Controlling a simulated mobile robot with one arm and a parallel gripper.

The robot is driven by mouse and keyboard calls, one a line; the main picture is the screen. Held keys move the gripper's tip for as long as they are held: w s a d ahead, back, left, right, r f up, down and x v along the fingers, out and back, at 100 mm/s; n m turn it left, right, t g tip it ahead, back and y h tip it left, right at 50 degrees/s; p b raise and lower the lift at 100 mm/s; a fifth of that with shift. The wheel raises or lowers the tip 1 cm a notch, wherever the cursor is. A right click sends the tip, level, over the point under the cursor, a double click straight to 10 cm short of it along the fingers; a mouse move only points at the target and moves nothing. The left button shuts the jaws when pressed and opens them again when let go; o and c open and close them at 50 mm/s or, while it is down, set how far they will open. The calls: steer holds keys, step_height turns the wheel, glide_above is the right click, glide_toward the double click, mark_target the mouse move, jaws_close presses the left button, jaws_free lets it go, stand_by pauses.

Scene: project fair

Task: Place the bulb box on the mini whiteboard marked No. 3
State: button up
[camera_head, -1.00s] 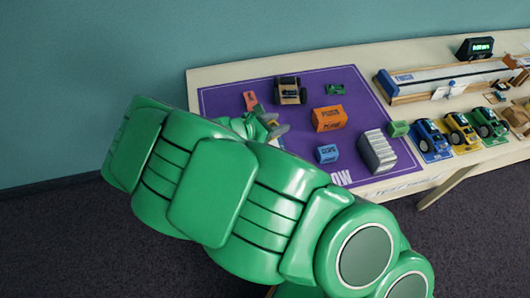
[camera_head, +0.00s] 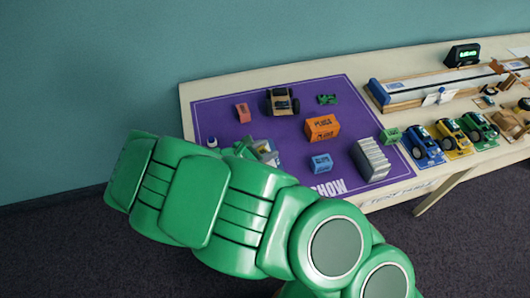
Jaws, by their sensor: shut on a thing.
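My gripper (camera_head: 268,153) is at the left front part of the purple mat, largely hidden behind my green arm. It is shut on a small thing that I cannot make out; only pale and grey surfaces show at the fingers. I cannot tell which box is the bulb box, as most labels are too small to read. A small red box (camera_head: 243,112), an orange box (camera_head: 322,128) and a blue box (camera_head: 320,163) are on the mat. Small white pieces (camera_head: 430,99) stand before the long track; I cannot read a No. 3 on any.
The purple mat (camera_head: 335,90) also bears a wheeled toy (camera_head: 282,101), a small green piece (camera_head: 327,99) and a grey ridged block (camera_head: 371,158). A green box (camera_head: 391,135) is at its right edge. Toy trucks (camera_head: 425,147), the track (camera_head: 430,88) and a display (camera_head: 463,54) are farther right.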

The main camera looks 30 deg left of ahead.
steer(key=shift+f, duration=0.9)
steer(key=shift+f, duration=0.15)
steer(key=o, duration=1.1)
steer(key=shift+c, duration=0.2)
steer(key=shift+r, duration=0.2)
steer(key=v, duration=1.2)
